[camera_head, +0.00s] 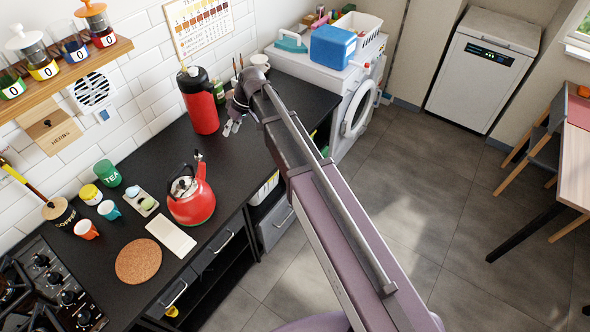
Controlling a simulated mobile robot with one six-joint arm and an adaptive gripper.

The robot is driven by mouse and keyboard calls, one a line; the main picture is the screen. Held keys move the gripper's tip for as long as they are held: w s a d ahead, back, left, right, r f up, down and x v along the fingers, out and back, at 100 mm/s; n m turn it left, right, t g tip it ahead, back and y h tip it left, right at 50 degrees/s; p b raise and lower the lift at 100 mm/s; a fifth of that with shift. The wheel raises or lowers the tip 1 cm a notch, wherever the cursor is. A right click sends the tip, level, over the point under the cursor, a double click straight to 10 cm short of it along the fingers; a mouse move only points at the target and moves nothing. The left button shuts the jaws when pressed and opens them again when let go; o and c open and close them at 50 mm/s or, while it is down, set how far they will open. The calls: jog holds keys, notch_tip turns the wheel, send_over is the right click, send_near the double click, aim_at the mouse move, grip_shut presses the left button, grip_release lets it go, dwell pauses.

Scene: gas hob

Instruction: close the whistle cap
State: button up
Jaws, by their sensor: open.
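A red kettle (190,203) with a dark handle stands on the black worktop. Its spout points up and away, and the small dark whistle cap (198,156) is at the spout's top. The cap is too small in this view to tell how far open it stands. My gripper (234,108) is open at the far end of my arm, behind and to the right of the kettle, apart from it. Its fingers are small and partly hidden by my arm.
A red and black flask (199,104) stands just left of my gripper. A white notepad (171,234), a cork mat (138,261) and small cups lie left of the kettle. The gas hob (50,285) is at lower left. Worktop between kettle and flask is mostly clear.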

jog(key=s+d+f+m+h+b, duration=0.1)
jog(key=s+d+f+m+b, duration=0.1)
jog(key=d, duration=0.4)
jog(key=s+d+f+m+h+b, duration=0.1)
jog(key=s+d+f+m+b, duration=0.1)
jog(key=d, duration=0.5)
jog(key=s+d+f+m+t+h+b, duration=0.1)
jog(key=s+d+f+b, duration=0.3)
jog(key=d+f, duration=0.2)
jog(key=shift+s+d+f+m+b, duration=0.2)
jog(key=shift+s+f+m+b, duration=0.15)
jog(key=shift+f+m+b, duration=0.1)
jog(key=shift+o, duration=0.9)
jog(key=s+d+m+h, duration=0.2)
jog(key=s+d+m, duration=0.1)
jog(key=s+d, duration=0.5)
jog(key=d, duration=0.2)
jog(key=shift+s+d+f+m, duration=0.15)
jog(key=shift+d+m, duration=0.15)
jog(key=shift+m, duration=0.05)
